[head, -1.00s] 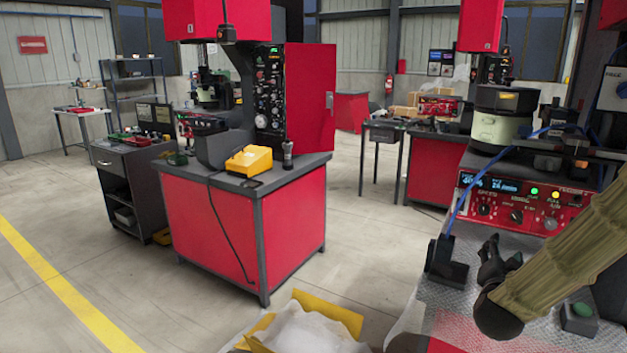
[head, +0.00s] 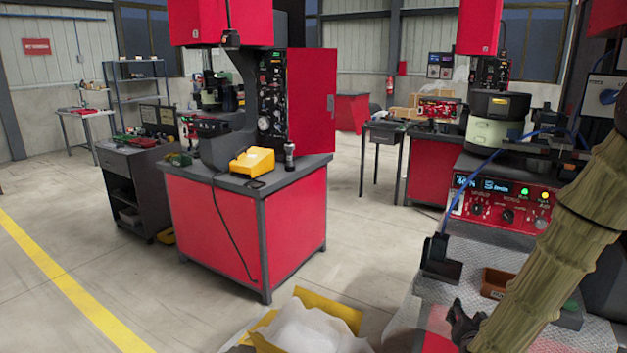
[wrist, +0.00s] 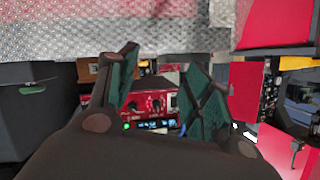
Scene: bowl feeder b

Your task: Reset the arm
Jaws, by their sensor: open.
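My gripper (wrist: 165,90) is open in the wrist view, its two dark, green-lined fingers apart with nothing between them. Beyond the gap the red control panel (wrist: 150,105) with knobs and a lit display shows upside down. In the head view my gripper (head: 466,325) is a dark shape low at the right, over the metal worktop, partly hidden by my sleeved arm. The fingertips are not clear there.
The feeder's control panel (head: 497,205) stands at the right, with a bowl feeder (head: 495,130) behind it. A small brown tray (head: 496,283) and a black stand (head: 440,260) are on the worktop (head: 470,260). A yellow box with white wrapping (head: 310,330) lies below left.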

